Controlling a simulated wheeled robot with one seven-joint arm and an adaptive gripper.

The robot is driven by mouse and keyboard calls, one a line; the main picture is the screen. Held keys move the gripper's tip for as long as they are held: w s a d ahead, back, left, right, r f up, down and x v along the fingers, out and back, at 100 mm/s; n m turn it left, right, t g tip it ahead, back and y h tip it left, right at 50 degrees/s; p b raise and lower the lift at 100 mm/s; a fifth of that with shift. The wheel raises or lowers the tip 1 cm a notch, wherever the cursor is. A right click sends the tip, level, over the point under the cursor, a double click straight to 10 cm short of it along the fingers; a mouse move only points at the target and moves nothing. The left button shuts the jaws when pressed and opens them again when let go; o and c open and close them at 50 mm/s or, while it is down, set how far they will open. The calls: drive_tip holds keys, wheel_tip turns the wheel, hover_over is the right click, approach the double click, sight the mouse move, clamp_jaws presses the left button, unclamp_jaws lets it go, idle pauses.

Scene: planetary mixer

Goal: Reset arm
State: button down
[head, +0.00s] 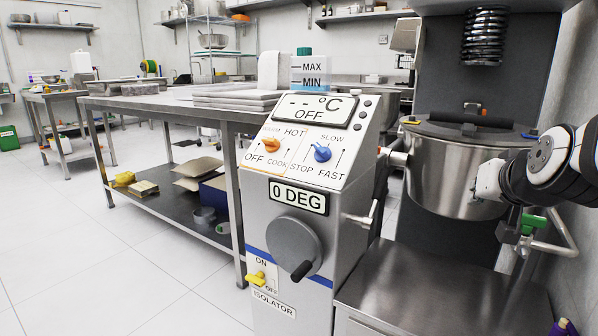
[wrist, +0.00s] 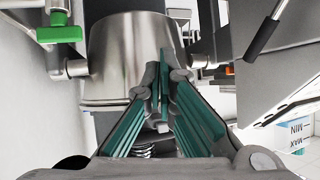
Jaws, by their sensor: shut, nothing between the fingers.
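My gripper (wrist: 163,78) shows in the wrist view, its teal-padded fingers coming together at the tips with nothing between them. In the head view my arm enters from the right edge in front of the mixer, and I cannot make out the fingers there. The steel mixer bowl (head: 455,180), with its dark lid (head: 468,130), sits behind my arm; the bowl also shows beyond the fingers in the wrist view (wrist: 120,60). A green valve handle (head: 532,224) is below my arm, and it appears at the upper left of the wrist view (wrist: 60,34).
The control console (head: 300,180) has an orange knob (head: 271,145), a blue knob (head: 322,153), a crank wheel (head: 294,246) and a yellow isolator switch (head: 260,280). A steel ledge (head: 420,285) lies below the bowl.

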drive_tip(key=s+a+f+n+g+y, duration=0.1)
drive_tip(key=s+a+f+g+y, duration=0.15)
drive_tip(key=s+a, duration=0.45)
drive_tip(key=s+a+f+n+g+y, duration=0.1)
drive_tip(key=s+a+f+n+g, duration=0.15)
drive_tip(key=s+a, duration=0.45)
drive_tip(key=s+f+g+p, duration=0.25)
drive_tip(key=s+g, duration=0.35)
drive_tip(key=s, duration=1.4)
wheel_tip(320, 180, up, 39)
drive_tip(key=t+p, duration=0.3)
drive_tip(key=p, duration=3.3)
drive_tip(key=shift+a+f+n+t, duration=0.15)
drive_tip(key=shift+a+n+t, duration=0.1)
drive_tip(key=shift+n+t, duration=0.2)
drive_tip(key=shift+w, duration=0.1)
